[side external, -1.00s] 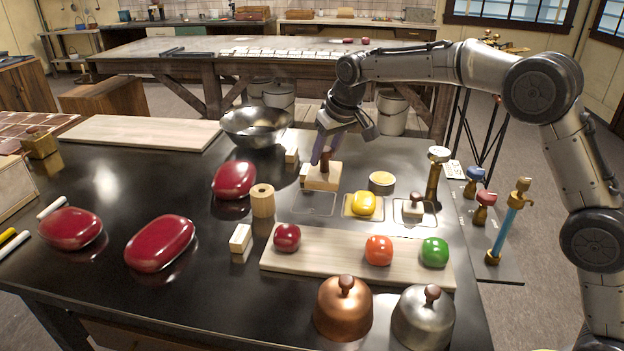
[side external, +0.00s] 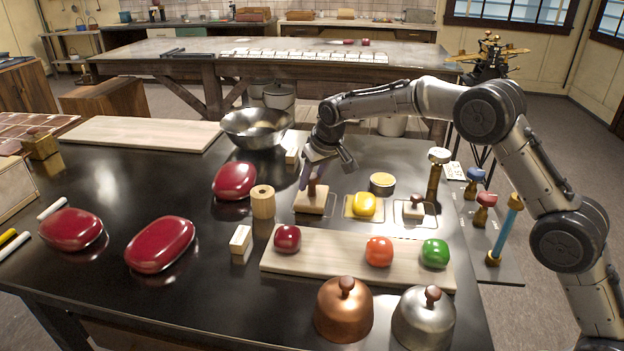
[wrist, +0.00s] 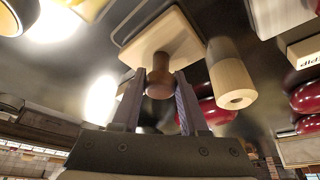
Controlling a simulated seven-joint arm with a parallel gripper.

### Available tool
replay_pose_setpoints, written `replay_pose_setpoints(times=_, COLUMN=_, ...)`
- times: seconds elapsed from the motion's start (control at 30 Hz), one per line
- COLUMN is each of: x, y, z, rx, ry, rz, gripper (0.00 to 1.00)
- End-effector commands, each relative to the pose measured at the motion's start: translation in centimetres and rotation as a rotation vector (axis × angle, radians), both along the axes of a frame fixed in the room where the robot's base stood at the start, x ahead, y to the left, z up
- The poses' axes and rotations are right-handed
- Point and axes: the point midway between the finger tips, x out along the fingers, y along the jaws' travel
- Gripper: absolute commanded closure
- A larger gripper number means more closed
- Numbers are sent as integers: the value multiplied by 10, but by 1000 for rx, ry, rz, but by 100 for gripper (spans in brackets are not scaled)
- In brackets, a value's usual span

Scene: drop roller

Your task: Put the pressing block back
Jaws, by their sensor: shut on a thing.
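The pressing block is a pale square wooden plate (side external: 311,201) with a dark brown knob. My gripper (side external: 313,178) is shut on the knob, with the plate hanging level below the fingers. The block is at the thin outlined rectangle on the dark table, left of the yellow piece, and covers most of it. I cannot tell whether its underside touches the table. In the wrist view the knob (wrist: 160,82) sits between both fingers, the plate (wrist: 172,38) lies beyond it, and part of the outline (wrist: 122,22) shows beside the plate.
A wooden cylinder (side external: 263,203) stands close left of the block. A yellow piece (side external: 364,204) on a pad and a small stamp (side external: 414,208) in an outline are to the right. A pale board (side external: 335,262) with coloured pieces lies in front. A metal bowl (side external: 254,127) stands behind.

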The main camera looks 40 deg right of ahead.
Motion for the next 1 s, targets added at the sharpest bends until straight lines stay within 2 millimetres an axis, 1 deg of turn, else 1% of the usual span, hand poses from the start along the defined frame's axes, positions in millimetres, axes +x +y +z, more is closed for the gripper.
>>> replay_pose_setpoints(times=0.13, x=0, y=0, z=-2, rx=0, ry=-2, rz=0, gripper=100)
replay_pose_setpoints(times=0.17, x=0, y=0, z=-3, rx=0, ry=0, rz=0, gripper=55)
replay_pose_setpoints(times=0.3, x=0, y=0, z=-3, rx=0, ry=0, rz=0, gripper=30)
replay_pose_setpoints(times=0.33, x=0, y=0, z=-3, rx=0, ry=0, rz=0, gripper=27)
replay_pose_setpoints(times=0.67, x=0, y=0, z=0, rx=0, ry=-1, rz=0, gripper=27)
replay_pose_setpoints(times=0.77, x=-3, y=0, z=10, rx=1, ry=-4, rz=0, gripper=27)
replay_pose_setpoints(times=0.83, x=-7, y=0, z=19, rx=1, ry=-4, rz=0, gripper=27)
replay_pose_setpoints(times=1.0, x=-20, y=0, z=52, rx=1, ry=-6, rz=-1, gripper=27)
